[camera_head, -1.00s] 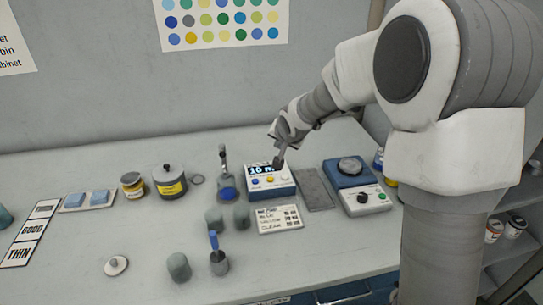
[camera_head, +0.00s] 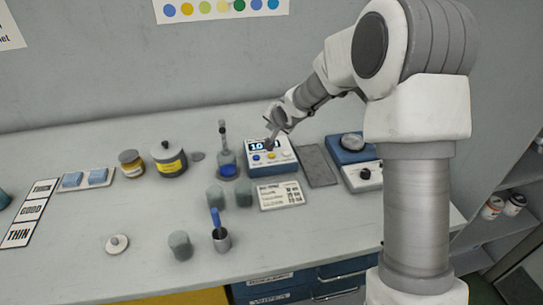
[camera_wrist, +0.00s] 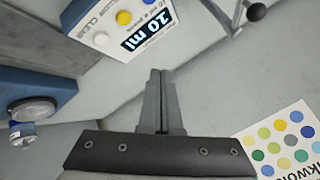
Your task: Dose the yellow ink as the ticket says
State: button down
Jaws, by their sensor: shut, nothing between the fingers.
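The white and blue dosing unit (camera_head: 270,168) stands at the back of the bench, with a lit display and blue, yellow and white buttons. Its yellow button (camera_wrist: 124,17) and display (camera_wrist: 150,33) show in the wrist view; the display reads in ml, but its first digit is hard to be sure of. The ticket card (camera_head: 281,195) lies in front of the unit, its lines too small to read. A flask with blue contents (camera_head: 228,171) stands left of the unit. My gripper (camera_head: 269,145) is shut and empty, over the unit's display side; the wrist view shows its fingertips (camera_wrist: 160,73) apart from the buttons.
A yellow-labelled dark pot (camera_head: 169,160) and a smaller pot (camera_head: 131,163) stand left. A blue scale (camera_head: 351,160) is right, beyond a grey mat (camera_head: 316,166).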

jog(key=b, duration=0.7)
send_over(272, 159)
notch_tip(272, 159, down, 8)
jog(key=shift+f, duration=0.1)
jog(key=shift+f, duration=0.1)
dwell(1.4)
jog(key=shift+f, duration=0.3)
jog(key=shift+f+b, duration=0.4)
jog(key=shift+b, duration=0.15)
dwell(0.4)
dwell(0.4)
jog(key=shift+r+p, duration=0.6)
jog(key=shift+r, duration=0.2)
jog(key=shift+r+p, duration=1.9)
jog(key=shift+r, duration=0.6)
